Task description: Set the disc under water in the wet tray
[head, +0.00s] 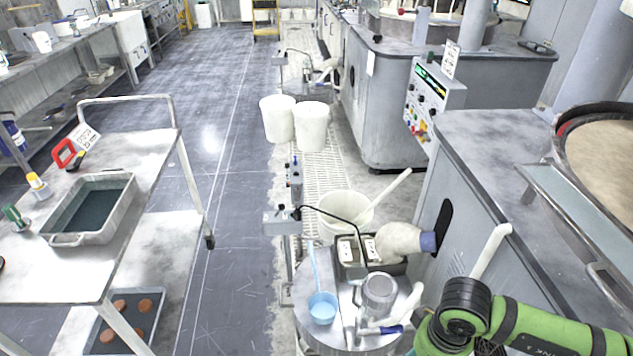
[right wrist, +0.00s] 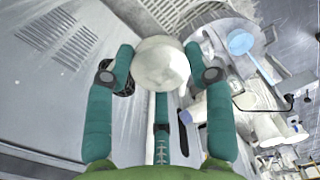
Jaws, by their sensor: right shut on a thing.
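The wet tray (head: 118,216) is a grey metal pan with dark water in it, on the top of the white cart at the left. My right gripper (right wrist: 161,76) is shut on a pale, round thing, which I take to be the disc (right wrist: 160,62). The disc sits between the two green fingertips in the right wrist view. In the head view my green right arm is at the lower right, far from the tray, and the held thing cannot be made out there. My left gripper is not in view.
The cart top (head: 40,270) also bears a red-handled tool (head: 66,154) and small bottles. A drum (head: 310,290) with a blue ladle (head: 322,308) and a clear jar (head: 379,292) stands at the lower middle. Grey machines fill the right. Open floor (head: 235,230) lies between.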

